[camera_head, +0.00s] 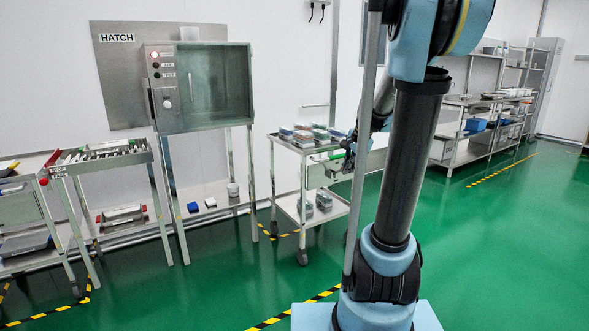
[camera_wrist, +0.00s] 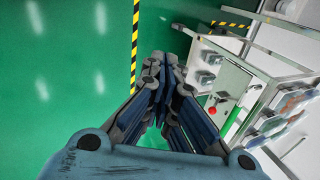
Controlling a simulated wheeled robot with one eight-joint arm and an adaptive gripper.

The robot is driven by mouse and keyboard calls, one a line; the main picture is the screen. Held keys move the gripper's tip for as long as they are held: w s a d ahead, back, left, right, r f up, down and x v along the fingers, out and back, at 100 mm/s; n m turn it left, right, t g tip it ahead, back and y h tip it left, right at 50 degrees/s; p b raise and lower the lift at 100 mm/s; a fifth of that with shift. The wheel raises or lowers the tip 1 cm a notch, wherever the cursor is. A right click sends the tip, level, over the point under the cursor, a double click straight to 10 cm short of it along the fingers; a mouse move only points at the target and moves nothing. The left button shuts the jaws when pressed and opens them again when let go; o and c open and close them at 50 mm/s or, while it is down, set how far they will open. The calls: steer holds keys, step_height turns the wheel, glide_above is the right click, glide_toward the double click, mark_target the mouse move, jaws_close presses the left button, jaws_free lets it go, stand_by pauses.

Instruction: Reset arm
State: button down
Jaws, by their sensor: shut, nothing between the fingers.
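My gripper (camera_wrist: 161,72) is shut and empty in the wrist view, with its fingers together over the green floor. In the head view my gripper (camera_head: 347,160) shows small beside the right side of the steel cart, partly hidden behind my own arm. I cannot tell from these views exactly how far it is from the cart. My arm rises through the right middle of the head view.
A steel cart (camera_head: 329,198) holds several small boxes. A glass-fronted hatch cabinet (camera_head: 208,128) stands behind it to the left. Shelving (camera_head: 449,150) stands at the back right. Green floor (camera_head: 480,260) is clear at right.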

steer(key=s+f+n, duration=0.3)
steer(key=s+n, duration=0.1)
steer(key=s, duration=0.6)
steer(key=s+a+f+n+g+h, duration=0.1)
steer(key=s+f+n, duration=0.3)
steer(key=s, duration=0.6)
steer(key=s+f+n+h, duration=0.1)
steer(key=s+f+n, duration=0.3)
steer(key=s, duration=0.6)
steer(key=shift+s+a+n+g, duration=0.2)
steer(key=shift+s+n+g, duration=0.1)
steer(key=shift+n+g, duration=0.15)
steer(key=shift+w+f, duration=0.2)
steer(key=shift+w, duration=0.2)
